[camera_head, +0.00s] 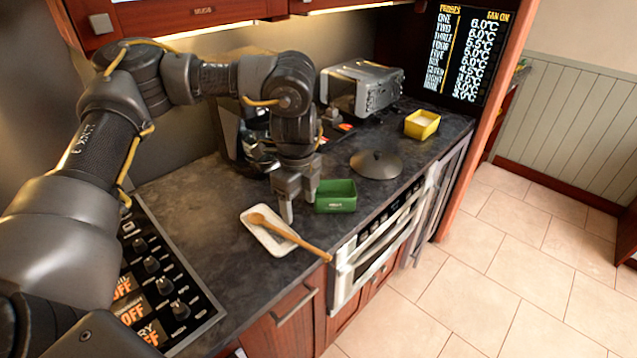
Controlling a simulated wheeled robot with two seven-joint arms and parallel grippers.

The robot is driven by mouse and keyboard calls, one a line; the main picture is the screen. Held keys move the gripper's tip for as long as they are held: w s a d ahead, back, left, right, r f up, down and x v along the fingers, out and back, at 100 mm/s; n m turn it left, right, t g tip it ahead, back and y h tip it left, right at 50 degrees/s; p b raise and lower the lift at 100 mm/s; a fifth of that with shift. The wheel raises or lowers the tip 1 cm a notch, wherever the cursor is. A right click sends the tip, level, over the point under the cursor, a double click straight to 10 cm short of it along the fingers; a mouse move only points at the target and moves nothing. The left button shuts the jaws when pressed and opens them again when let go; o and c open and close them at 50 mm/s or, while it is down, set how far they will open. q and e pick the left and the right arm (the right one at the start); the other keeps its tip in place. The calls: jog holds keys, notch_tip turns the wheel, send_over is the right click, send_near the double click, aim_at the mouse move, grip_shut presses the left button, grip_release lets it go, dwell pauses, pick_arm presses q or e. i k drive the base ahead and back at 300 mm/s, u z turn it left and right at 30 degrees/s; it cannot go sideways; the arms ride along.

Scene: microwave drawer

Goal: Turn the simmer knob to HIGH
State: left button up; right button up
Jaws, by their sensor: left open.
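A black control panel (198,300) with several dark knobs lies at the lower left of the counter, partly hidden by my left arm. One of its knobs (151,264) shows clear of the arm. Orange "OFF" labels (132,315) show beside the knobs; one label is cut off to "RY". I cannot tell which knob is the simmer knob. My left gripper (298,203) is open, pointing down over the counter between a white tray and a green box, well to the right of the panel. My right gripper is not in view.
A wooden spoon (290,236) lies across the white tray (262,238). The green box (335,196) stands close to the gripper. A dark lid (376,164), yellow container (422,124) and toaster-like appliance (362,88) stand farther right. The counter (190,215) between panel and tray is clear.

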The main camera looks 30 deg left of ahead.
aim_at(165, 288)
jog(key=k, duration=1.5)
